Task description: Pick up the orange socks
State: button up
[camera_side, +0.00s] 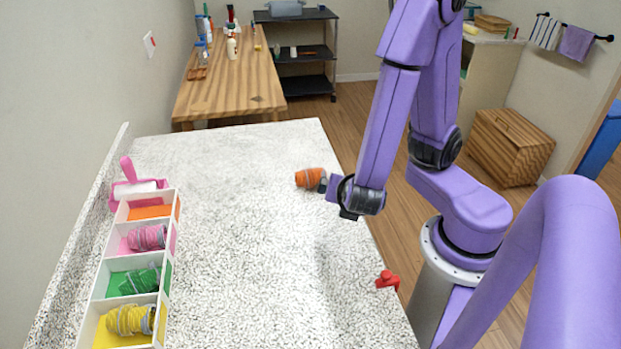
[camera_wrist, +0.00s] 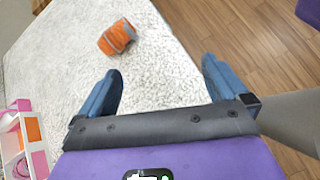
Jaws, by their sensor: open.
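The orange socks (camera_side: 308,178) are a rolled bundle with grey bands, lying on the speckled white countertop near its right edge in the side view. In the wrist view the orange socks (camera_wrist: 117,38) lie beyond my fingertips, ahead and to the left. My gripper (camera_wrist: 162,75) is open with nothing between its two blue fingers. In the side view my gripper (camera_side: 325,185) shows at the right of the socks, close to them and partly hidden by the wrist.
A white divided box (camera_side: 163,262) on the counter's left holds pink, green and yellow sock rolls; its orange compartment (camera_side: 149,211) looks empty. A pink lint roller (camera_side: 133,187) stands behind it. A red object (camera_side: 387,280) sits at the right edge. The counter's middle is clear.

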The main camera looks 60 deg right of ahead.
aim_at(308, 172)
jog(key=w+n+t, duration=0.1)
jog(key=n, duration=0.1)
jog(key=w+a+f+n+t, duration=0.1)
jog(key=n+t, duration=0.1)
jog(key=w+a+n+t, duration=0.1)
jog(key=n+t, duration=0.1)
jog(key=shift+w+f, duration=0.15)
jog(key=shift+w, duration=0.2)
jog(key=x, duration=1.2)
jog(key=shift+d, duration=0.2)
jog(key=shift+d+r+x, duration=0.1)
jog(key=shift+r+x, duration=0.05)
jog(key=shift+x, duration=1.15)
jog(key=shift+d+r+x, duration=0.15)
jog(key=shift+x, duration=1.15)
jog(key=c, duration=0.9)
